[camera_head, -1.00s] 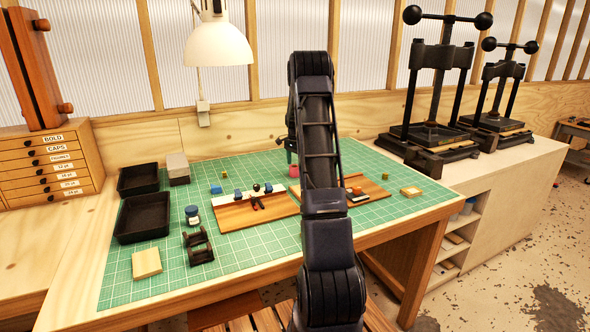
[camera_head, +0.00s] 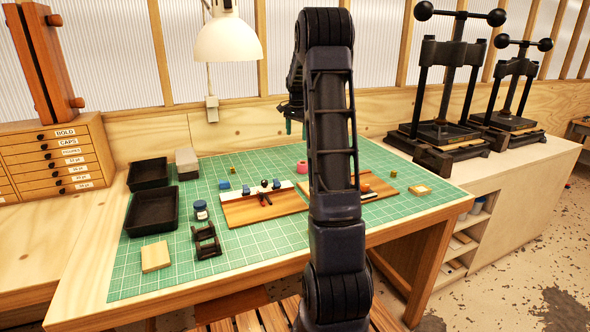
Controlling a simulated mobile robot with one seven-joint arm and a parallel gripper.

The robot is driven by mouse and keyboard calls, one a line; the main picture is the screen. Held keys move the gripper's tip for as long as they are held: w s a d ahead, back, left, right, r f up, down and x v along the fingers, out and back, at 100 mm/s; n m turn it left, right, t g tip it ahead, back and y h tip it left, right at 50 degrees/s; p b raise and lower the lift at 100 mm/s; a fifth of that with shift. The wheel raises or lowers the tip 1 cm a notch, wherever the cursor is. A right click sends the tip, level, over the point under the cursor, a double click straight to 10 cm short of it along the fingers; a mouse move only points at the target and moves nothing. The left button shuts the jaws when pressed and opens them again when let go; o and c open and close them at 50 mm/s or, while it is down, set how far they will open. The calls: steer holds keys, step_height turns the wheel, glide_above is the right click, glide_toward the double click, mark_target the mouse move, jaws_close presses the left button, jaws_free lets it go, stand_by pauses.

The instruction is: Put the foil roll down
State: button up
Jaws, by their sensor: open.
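A pink roll (camera_head: 302,166), which looks like a foil roll, stands on the green cutting mat (camera_head: 270,240) toward the back, just left of my arm. My gripper (camera_head: 296,127) is raised above the back of the mat, over the pink roll and apart from it. It is open, and I see nothing held in it. My own arm hides part of the gripper and the mat behind it. A small gold piece (camera_head: 233,170), possibly another foil roll, sits on the mat farther left.
A wooden board (camera_head: 265,211) with blue pieces and a black-handled tool lies mid-mat; another is partly behind my arm. Black trays (camera_head: 152,212), a jar (camera_head: 201,210), a black stand (camera_head: 206,241) and a lamp (camera_head: 227,40) are left. Presses (camera_head: 440,90) stand right.

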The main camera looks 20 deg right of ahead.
steer(key=s+a+r+n+t, duration=0.1)
steer(key=s+a+r+n, duration=0.2)
steer(key=s, duration=0.4)
steer(key=s+a+r+n, duration=0.1)
steer(key=s+a+r, duration=0.3)
steer(key=s+a, duration=0.3)
steer(key=s+a+r+n+t, duration=0.1)
steer(key=s+a+r+n, duration=0.15)
steer(key=s, duration=0.55)
steer(key=s+a+f+n+t, duration=0.1)
steer(key=s+a+f+n, duration=0.1)
steer(key=s, duration=0.9)
steer(key=s+a+f+n, duration=0.2)
steer(key=s+a+n, duration=0.2)
steer(key=s, duration=0.6)
steer(key=shift+s+a+f+t, duration=0.3)
steer(key=shift+s+a+t, duration=0.1)
steer(key=shift+a, duration=0.15)
